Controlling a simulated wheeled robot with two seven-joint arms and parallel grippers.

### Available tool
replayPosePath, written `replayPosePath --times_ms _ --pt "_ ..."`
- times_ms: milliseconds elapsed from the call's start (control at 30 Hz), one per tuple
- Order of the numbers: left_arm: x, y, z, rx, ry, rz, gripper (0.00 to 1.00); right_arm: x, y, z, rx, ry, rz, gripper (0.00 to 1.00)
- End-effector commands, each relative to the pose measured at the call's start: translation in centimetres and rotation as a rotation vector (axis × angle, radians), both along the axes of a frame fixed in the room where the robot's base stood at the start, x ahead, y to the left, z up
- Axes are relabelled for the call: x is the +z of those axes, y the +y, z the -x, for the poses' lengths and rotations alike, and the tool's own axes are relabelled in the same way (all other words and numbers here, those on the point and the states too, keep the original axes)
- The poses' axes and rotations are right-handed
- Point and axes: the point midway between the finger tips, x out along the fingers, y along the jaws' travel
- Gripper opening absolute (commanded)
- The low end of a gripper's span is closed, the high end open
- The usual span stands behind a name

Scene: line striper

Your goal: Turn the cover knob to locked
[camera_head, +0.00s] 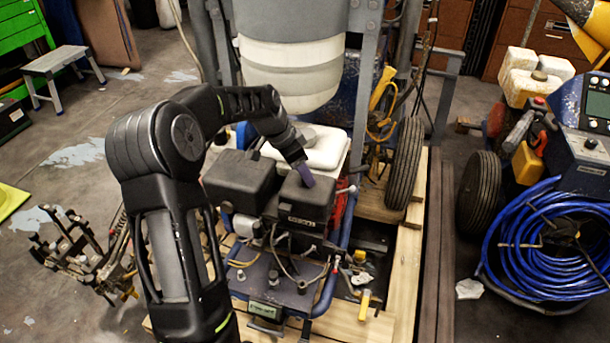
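The line striper's engine has two dark box-shaped covers, a left one (240,180) and a right one (306,199) with a small pale label on its front. My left gripper (305,173) comes down from the upper left onto the top of the right cover. A small purple piece shows at its tip, at or just above the cover. I cannot tell whether this is a fingertip or the knob. Whether the fingers are open or shut does not show. My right gripper is out of view.
A white tank (322,150) sits right behind the covers, below a large pale bucket (290,72). Hoses and cables run in front of the engine. A wheel (404,163) stands to the right, and a blue hose coil (550,240) lies further right.

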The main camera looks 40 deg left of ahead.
Motion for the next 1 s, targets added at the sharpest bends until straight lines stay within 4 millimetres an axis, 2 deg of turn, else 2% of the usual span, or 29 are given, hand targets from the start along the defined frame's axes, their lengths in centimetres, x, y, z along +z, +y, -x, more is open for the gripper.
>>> replayPosePath --times_ms 100,200,500,1000 --pt "-1.5 -0.3 -0.5 -0.002 0.002 0.001 0.54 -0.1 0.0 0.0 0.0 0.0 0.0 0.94" --pt "-2.0 -0.4 -0.8 -0.001 0.0 0.0 0.54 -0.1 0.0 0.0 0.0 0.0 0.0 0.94" --pt "-2.2 -0.4 -0.8 -0.001 -0.001 -0.001 0.53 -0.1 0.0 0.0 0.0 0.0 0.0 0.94" --pt "-2.2 -0.4 -0.8 -0.001 -0.001 -0.001 0.12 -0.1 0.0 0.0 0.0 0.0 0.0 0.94"
